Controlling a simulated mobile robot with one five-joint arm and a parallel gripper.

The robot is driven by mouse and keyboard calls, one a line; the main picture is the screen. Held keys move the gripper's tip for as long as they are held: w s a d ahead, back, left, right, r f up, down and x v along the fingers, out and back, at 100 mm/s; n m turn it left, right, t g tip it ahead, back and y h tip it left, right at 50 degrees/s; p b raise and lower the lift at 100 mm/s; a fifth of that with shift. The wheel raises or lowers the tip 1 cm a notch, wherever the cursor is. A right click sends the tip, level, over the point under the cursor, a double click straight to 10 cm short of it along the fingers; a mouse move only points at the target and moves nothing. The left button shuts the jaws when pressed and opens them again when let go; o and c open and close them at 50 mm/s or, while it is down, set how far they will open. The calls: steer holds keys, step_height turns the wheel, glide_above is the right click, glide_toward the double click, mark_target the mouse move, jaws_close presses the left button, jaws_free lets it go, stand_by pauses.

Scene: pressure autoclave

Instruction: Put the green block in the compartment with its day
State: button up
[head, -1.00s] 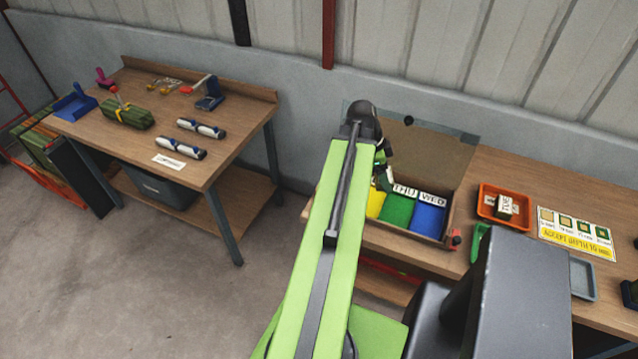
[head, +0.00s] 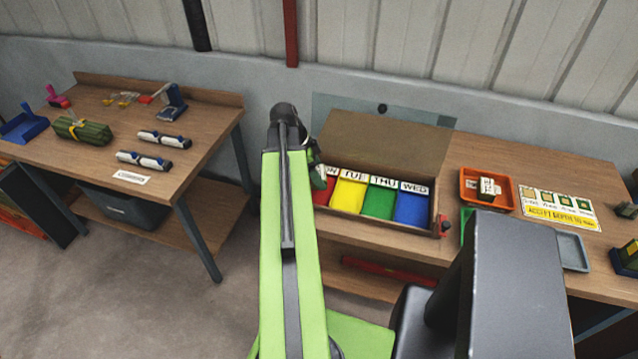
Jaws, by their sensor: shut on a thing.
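An open wooden box (head: 434,208) on the right bench has coloured compartments in a row: red (head: 322,194), its label partly covered and ending in "ON", yellow "TUE" (head: 348,197), green "THU" (head: 378,203) and blue "WED" (head: 412,209). My gripper (head: 318,174) shows only in part beyond my arm, at the left end of the box by the red compartment. It is shut on a small dark green piece (head: 321,182), which seems to be the green block. Its day label cannot be read, and my arm hides much of the gripper. I cannot tell its height above the box.
An orange tray (head: 467,200) with white-labelled blocks stands right of the box, beside a sample card (head: 556,207) and a grey tray (head: 573,252). A clear panel (head: 340,104) stands behind the box's raised lid (head: 385,142). A second bench (head: 195,125) with tools stands left.

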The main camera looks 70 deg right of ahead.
step_height(320, 180, down, 4)
steer(key=b, duration=0.4)
steer(key=shift+f, duration=0.2)
steer(key=shift+r, duration=0.25)
steer(key=shift+f, duration=0.2)
steer(key=o, duration=1.1)
steer(key=shift+r, duration=0.15)
